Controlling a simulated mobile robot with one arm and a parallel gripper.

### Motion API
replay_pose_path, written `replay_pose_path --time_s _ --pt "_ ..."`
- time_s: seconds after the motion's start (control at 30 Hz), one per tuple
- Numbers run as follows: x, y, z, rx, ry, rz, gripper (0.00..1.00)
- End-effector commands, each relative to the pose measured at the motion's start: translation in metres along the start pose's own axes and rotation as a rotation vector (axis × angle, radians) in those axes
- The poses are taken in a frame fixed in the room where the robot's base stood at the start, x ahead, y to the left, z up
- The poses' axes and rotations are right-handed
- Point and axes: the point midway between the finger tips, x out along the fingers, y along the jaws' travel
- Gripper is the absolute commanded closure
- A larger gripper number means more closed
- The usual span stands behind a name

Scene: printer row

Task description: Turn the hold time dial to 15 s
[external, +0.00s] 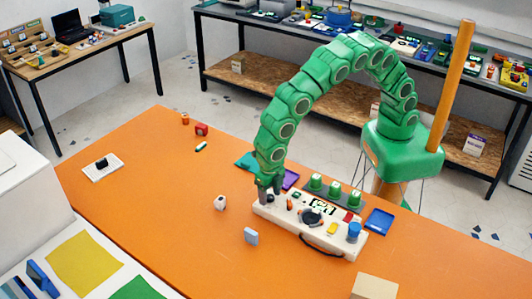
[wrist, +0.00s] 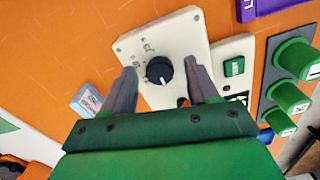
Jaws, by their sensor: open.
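A black round dial (wrist: 159,70) with a white pointer line sits on a white panel plate (wrist: 185,32) in the wrist view. The pointer faces the lower right of that picture. Small marks lie above and left of the dial; I cannot read them or confirm that it is the hold time dial. My gripper (wrist: 159,68) is open, with one finger on each side of the dial and visible gaps to it. In the external view my gripper (external: 268,188) points down at the left end of the white device (external: 275,213) and hides this dial.
The device also carries a larger black knob (external: 311,216) and a blue knob (external: 353,231). Green cylinders (external: 316,183) stand behind it. A blue tray (external: 379,221) lies to the right.

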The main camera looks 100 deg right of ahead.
Motion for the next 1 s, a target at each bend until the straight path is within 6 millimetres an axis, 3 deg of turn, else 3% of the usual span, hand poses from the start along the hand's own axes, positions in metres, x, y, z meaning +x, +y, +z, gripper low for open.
replay_pose_path --time_s 0.17,0.53,1.0 --pt "-0.0001 0.0001 0.0001 0.000 0.000 0.000 0.41" --pt "-0.0002 0.0001 0.0002 0.001 0.000 0.000 0.96" --pt "-0.0002 -0.0001 0.0003 0.119 0.001 0.000 0.97"
